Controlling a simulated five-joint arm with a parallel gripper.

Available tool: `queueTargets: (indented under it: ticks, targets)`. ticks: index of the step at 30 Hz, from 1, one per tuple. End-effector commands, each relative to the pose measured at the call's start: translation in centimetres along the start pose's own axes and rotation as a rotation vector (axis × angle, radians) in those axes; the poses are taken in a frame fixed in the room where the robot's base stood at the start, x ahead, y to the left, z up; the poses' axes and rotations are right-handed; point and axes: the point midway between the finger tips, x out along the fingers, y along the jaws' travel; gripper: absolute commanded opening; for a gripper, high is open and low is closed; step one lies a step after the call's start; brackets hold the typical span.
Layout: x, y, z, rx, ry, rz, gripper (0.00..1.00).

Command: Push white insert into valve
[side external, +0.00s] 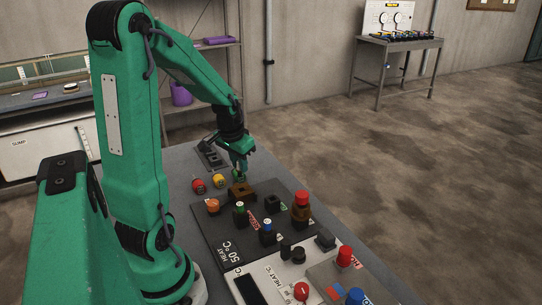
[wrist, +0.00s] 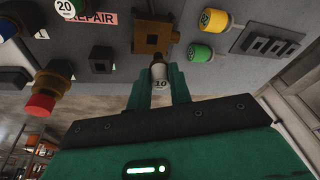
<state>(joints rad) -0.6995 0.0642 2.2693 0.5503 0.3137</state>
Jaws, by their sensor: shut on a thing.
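My gripper (wrist: 159,78) is shut on the white insert (wrist: 160,76), a small white cylinder marked 10 with a dark brownish end. In the wrist view its far end is close to a brown square block with a dark opening (wrist: 152,38), which looks like the valve. I cannot tell whether the two touch. In the side view my gripper (side external: 239,173) points down just above and behind the brown block (side external: 241,191), and the insert is too small to make out clearly there.
A yellow-capped cylinder (wrist: 213,20) and a green-capped one (wrist: 200,52) lie right of the block, beside a dark slotted holder (wrist: 265,41). A red-topped brown fitting (side external: 302,207) and a blue-topped post (side external: 267,231) stand on the dark panel, crowding the nearby space.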

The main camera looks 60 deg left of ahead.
Motion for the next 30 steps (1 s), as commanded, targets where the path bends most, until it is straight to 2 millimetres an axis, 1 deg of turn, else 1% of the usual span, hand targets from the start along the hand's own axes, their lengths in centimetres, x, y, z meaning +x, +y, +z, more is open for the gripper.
queueTargets:
  ticks: [6, 12, 18, 30]
  targets:
    - [2.0, 0.2, 0.6, 0.000, -0.003, 0.001, 0.00]
    - [3.3, 0.3, 0.9, 0.000, -0.001, 0.000, 0.00]
    - [3.9, 0.3, 1.0, 0.000, -0.001, 0.001, 0.00]
    - [4.0, 0.6, 1.0, 0.000, 0.000, 0.002, 0.00]
